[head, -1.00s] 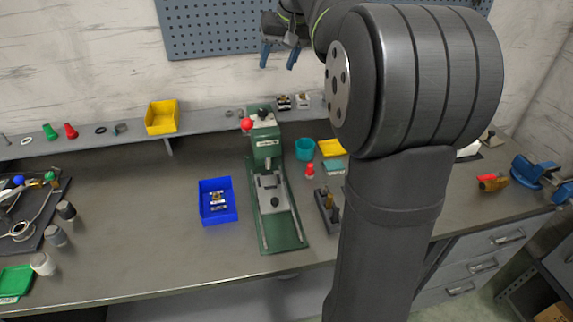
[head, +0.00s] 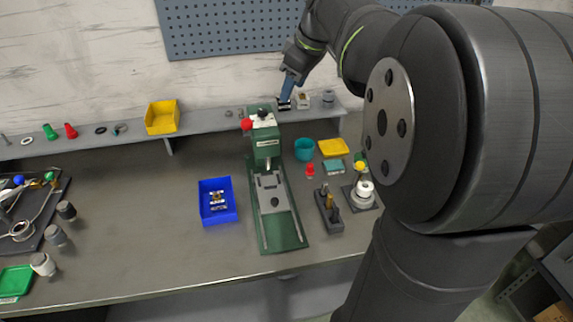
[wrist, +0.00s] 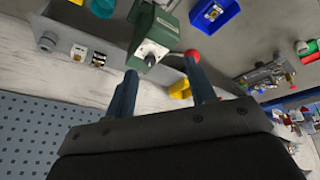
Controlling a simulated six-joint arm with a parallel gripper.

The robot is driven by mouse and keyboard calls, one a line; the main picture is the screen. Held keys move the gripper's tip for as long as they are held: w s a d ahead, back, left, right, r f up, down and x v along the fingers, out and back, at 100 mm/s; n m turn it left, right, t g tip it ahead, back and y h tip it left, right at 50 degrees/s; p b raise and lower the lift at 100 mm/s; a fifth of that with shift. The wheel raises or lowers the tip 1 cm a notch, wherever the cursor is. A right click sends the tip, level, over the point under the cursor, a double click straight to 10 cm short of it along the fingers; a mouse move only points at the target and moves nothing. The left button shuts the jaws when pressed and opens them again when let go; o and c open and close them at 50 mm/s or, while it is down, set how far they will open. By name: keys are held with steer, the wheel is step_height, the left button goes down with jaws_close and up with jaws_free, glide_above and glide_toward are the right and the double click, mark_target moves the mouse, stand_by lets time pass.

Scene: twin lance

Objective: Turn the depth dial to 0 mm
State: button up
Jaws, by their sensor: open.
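The green press (head: 267,150) stands upright on the bench, its long base toward the front edge. A dial with a pale face and dark knob (head: 262,114) sits on top of its head, and also shows in the wrist view (wrist: 151,57); its reading is too small to tell. A red ball (head: 247,124) is beside the press head. My gripper (head: 286,98) is behind and to the right of the dial, near the shelf. In the wrist view, my blue fingers (wrist: 161,66) are spread apart and empty, with the dial appearing between them.
The back shelf (head: 215,119) carries a yellow bin (head: 162,116) and small parts close to my gripper. A blue bin (head: 217,201) is left of the press. A teal cup (head: 305,149) and a dark tool block (head: 328,210) are to its right. The bench's left middle is clear.

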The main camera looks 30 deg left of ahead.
steer(key=s+d+f+n, duration=0.5)
steer(key=d+n, duration=0.1)
steer(key=n, duration=0.2)
steer(key=x, duration=1)
steer(key=s+d+r+n, duration=0.1)
steer(key=d+r, duration=0.3)
steer(key=r, duration=0.5)
steer(key=s+f+n+h, duration=0.1)
steer(key=s+f+n, duration=0.2)
steer(key=s+f, duration=0.3)
steer(key=shift+s+a+f+h, duration=0.3)
steer(key=shift+a+f+h, duration=0.15)
steer(key=shift+f, duration=0.3)
step_height(320, 180, up, 16)
steer(key=m+y, duration=0.2)
steer(key=m, duration=1.6)
glide_above(263, 111)
steer(key=s+d, duration=0.4)
steer(key=d, duration=0.3)
steer(key=shift+t+h, duration=0.25)
steer(key=shift+t, duration=0.15)
steer(key=x, duration=1.7)
steer(key=shift+w+a+f, duration=0.1)
steer(key=shift+w+a, duration=0.2)
steer(key=shift+w, duration=0.05)
